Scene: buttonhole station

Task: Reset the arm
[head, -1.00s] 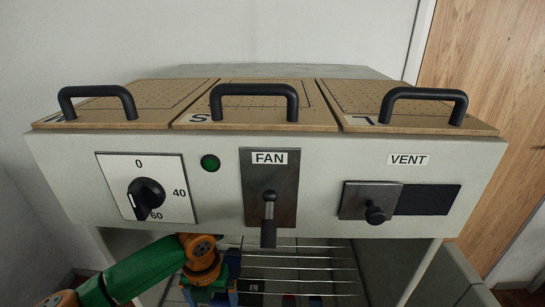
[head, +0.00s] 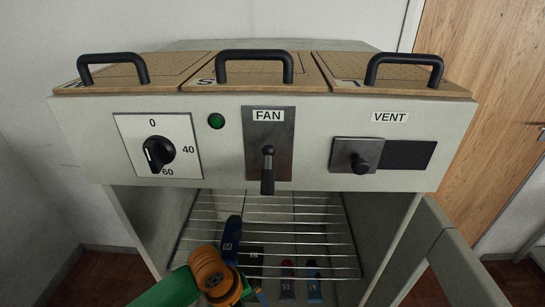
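My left arm, green with an orange joint, comes in at the bottom left edge in front of the cabinet's lower opening. Its gripper lies around the bottom edge, and its fingers cannot be made out. The orange joint covers part of the wire rack (head: 300,227) and some of what lies there. My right arm and gripper are not in view.
The cabinet front has a dial (head: 158,153), a green lamp (head: 216,121), a FAN lever (head: 267,172) pointing down, and a VENT slider (head: 357,155) at left. Three handled lids lie on top. A blue piece marked M (head: 230,236), a red piece (head: 288,280) and others are inside.

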